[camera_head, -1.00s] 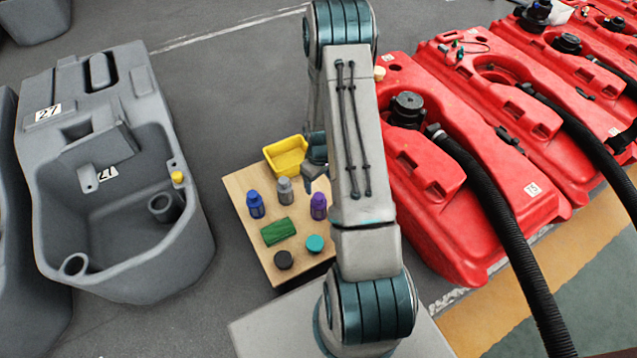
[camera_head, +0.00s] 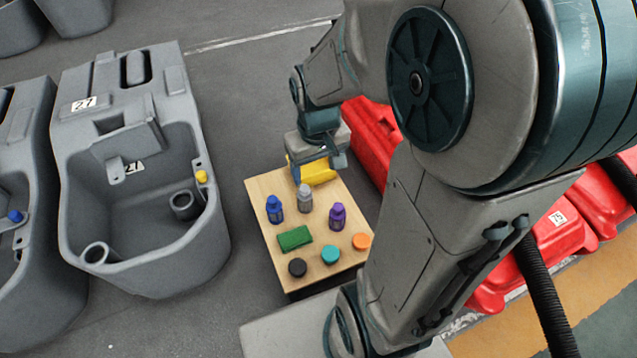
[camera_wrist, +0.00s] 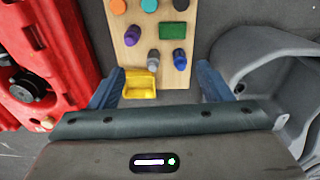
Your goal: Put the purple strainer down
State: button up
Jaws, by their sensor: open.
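The purple strainer (camera_head: 337,217) stands upright on the wooden board (camera_head: 264,200), right of the grey strainer (camera_head: 304,199). It also shows in the wrist view (camera_wrist: 132,36), apart from my fingers. My gripper (camera_head: 319,170) is open and empty, above the back end of the board near the yellow bin (camera_head: 320,178), which it partly hides in the head view. In the wrist view the two blue fingers of my gripper (camera_wrist: 159,85) are spread wide, with the yellow bin (camera_wrist: 140,84) between them in the picture.
A blue strainer (camera_head: 275,210), a green block (camera_head: 295,238) and black (camera_head: 297,267), teal (camera_head: 330,255) and orange (camera_head: 362,241) discs share the board. A grey tank (camera_head: 140,230) stands left. Red tanks (camera_head: 555,240) stand right, with a black hose (camera_head: 545,300).

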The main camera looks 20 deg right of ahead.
jog(key=s+a+r, duration=0.2)
jog(key=s+r, duration=0.2)
jog(key=s, duration=0.3)
jog(key=shift+s+a+m, duration=0.25)
jog(key=shift+a+m, duration=0.1)
jog(key=shift+m, duration=0.05)
dwell(0.7)
